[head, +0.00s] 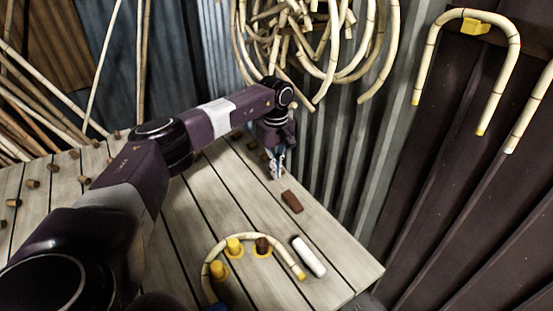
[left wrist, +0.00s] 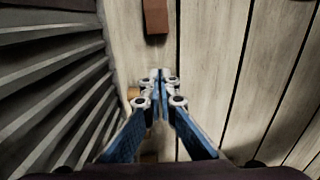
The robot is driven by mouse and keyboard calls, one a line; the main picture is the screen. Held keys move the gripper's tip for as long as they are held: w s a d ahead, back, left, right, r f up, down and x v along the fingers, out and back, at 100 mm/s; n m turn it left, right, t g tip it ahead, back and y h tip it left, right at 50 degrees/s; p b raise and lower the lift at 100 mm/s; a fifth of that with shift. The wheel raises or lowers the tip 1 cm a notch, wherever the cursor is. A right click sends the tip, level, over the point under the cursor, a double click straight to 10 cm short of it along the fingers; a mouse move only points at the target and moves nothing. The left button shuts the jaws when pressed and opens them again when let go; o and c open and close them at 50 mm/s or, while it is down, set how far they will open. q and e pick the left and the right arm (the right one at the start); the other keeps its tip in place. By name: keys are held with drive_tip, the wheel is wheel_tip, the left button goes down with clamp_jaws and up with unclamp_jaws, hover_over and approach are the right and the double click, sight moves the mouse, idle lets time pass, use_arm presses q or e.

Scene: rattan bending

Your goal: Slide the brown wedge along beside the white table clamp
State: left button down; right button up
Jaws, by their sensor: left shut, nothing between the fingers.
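The brown wedge (head: 292,201) lies flat on the plank table near its back right edge. It also shows at the top of the left wrist view (left wrist: 156,17). What looks like the white table clamp (head: 309,257), a white bar with a dark end, lies nearer the front, apart from the wedge. My left gripper (head: 277,173) points down just behind the wedge, close to the table's back edge. Its fingertips (left wrist: 158,75) are shut together with nothing between them and stand apart from the wedge. My right gripper is not in view.
A bent rattan cane (head: 217,245) curves around yellow and brown pegs (head: 234,246) left of the white bar. Several small brown pegs (head: 84,180) stand on the left. A corrugated metal wall (head: 345,140) rises behind the table. Bare planks lie between wedge and bar.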

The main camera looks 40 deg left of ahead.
sight(276, 186)
use_arm(q)
wheel_tip(276, 186, down, 4)
drive_tip(key=shift+w+f, duration=0.1)
drive_tip(key=shift+f, duration=0.05)
drive_tip(key=d, duration=0.1)
drive_tip(key=d+p, duration=0.1)
drive_tip(key=s+p, duration=0.1)
drive_tip(key=shift+s+d+r, duration=0.1)
drive_tip(key=shift+d+r, duration=0.25)
drive_tip(key=shift+d, duration=0.05)
drive_tip(key=shift+s+d, duration=0.15)
drive_tip(key=shift+d, duration=0.1)
drive_tip(key=shift+d+f, duration=0.1)
drive_tip(key=shift+f, duration=0.1)
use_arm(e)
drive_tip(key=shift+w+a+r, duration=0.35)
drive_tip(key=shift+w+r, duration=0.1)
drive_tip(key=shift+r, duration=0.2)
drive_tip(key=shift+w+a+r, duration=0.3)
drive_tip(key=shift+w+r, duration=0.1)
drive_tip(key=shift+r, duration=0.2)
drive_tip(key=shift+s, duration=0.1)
